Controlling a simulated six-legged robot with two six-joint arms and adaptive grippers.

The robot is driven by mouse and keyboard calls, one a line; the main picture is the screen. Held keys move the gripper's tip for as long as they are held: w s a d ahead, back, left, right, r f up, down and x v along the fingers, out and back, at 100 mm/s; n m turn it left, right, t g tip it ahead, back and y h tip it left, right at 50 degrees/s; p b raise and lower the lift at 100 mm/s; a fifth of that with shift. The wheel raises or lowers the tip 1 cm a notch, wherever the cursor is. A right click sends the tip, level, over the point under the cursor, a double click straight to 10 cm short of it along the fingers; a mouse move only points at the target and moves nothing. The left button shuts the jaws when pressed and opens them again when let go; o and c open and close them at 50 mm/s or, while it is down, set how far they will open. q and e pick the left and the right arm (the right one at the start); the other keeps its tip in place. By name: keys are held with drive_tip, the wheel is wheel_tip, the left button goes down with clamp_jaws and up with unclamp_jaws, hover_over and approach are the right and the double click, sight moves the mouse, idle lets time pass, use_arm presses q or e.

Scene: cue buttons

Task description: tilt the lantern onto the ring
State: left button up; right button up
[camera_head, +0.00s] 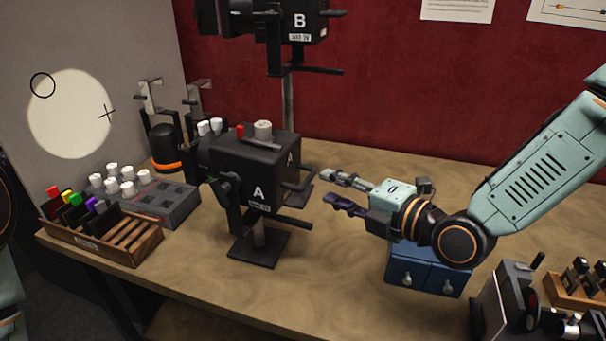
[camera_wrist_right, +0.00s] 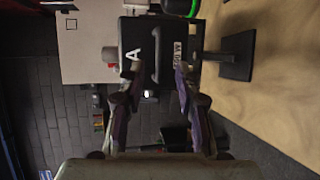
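The black lantern marked A (camera_head: 258,170) stands on a post with a square foot on the table. Its bar handle sticks out at the right; in the wrist view the lantern (camera_wrist_right: 148,30) shows ahead, between the fingertips. A pale round light spot (camera_head: 70,125) lies on the grey screen at left. The thin black ring (camera_head: 42,85) overlaps the spot's upper left edge. My right gripper (camera_head: 327,185) is open and empty, right of the lantern and apart from its handle; it also shows in the wrist view (camera_wrist_right: 156,77). My left gripper is out of view.
A second lantern marked B (camera_head: 298,25) is mounted higher behind. A black cross (camera_head: 107,112) marks the screen. A wooden slide rack (camera_head: 100,240) and a grey box with white knobs (camera_head: 170,203) stand left. A blue drawer box (camera_head: 427,268) sits below my right wrist. The front middle table is clear.

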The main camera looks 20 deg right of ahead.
sight(309, 176)
drive_tip(key=shift+b+x, duration=0.35)
drive_tip(key=shift+x, duration=3.3)
drive_tip(key=shift+s+d, duration=0.1)
drive_tip(key=shift+s, duration=0.2)
drive_tip(key=shift+c, duration=1.1)
drive_tip(key=shift+w, duration=0.15)
clamp_jaws()
